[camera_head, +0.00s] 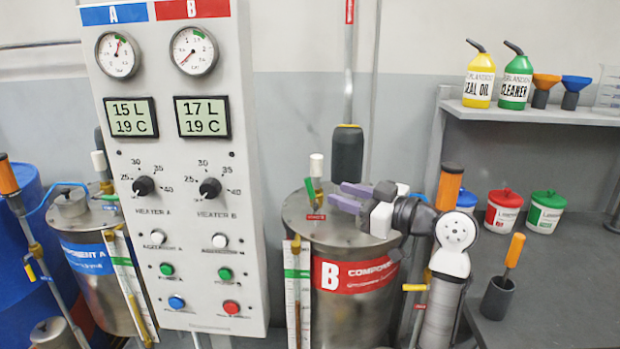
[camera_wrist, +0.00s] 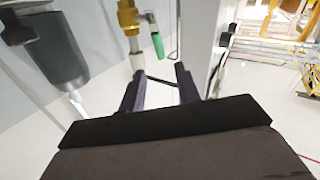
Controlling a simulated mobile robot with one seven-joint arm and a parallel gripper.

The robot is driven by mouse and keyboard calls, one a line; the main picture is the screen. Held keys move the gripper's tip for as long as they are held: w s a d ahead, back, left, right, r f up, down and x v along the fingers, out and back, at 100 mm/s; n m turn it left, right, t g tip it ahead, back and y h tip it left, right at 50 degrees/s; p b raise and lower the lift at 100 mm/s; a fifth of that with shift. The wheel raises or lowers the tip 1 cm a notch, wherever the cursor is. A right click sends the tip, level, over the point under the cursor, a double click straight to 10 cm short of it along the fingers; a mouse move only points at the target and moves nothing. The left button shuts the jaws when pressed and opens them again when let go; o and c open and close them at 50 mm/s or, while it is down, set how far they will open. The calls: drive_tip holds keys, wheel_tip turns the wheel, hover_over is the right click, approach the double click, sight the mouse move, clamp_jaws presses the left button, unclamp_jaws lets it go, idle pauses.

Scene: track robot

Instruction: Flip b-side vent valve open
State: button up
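The B tank (camera_head: 345,305) is a steel drum with a red "B COMPONENT" label, right of the control panel. On its lid stands a small brass valve with a green lever (camera_head: 310,190), below a white cylinder. A small red tag (camera_head: 317,217) is at its foot. In the wrist view the brass valve body (camera_wrist: 130,20) and the green lever (camera_wrist: 158,46) show beyond the fingertips. My gripper (camera_head: 337,193) is over the lid, right of the valve, its purple fingers pointing at it. The fingers (camera_wrist: 160,75) are apart and empty; the lever appears beyond them, not clearly between them.
The panel (camera_head: 190,180) with gauges and knobs stands close on the left. A dark grey cylinder (camera_head: 347,152) on a pipe hangs above the lid. A level gauge strip (camera_head: 298,290) runs down the tank front. A bench (camera_head: 550,300) with pots and tools is at right.

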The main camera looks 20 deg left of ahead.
sight(309, 184)
drive_tip(key=p+x, duration=0.2)
drive_tip(key=x, duration=0.7)
drive_tip(key=shift+a+p, duration=0.15)
drive_tip(key=shift+p, duration=0.15)
clamp_jaws()
drive_tip(key=shift+f, duration=0.1)
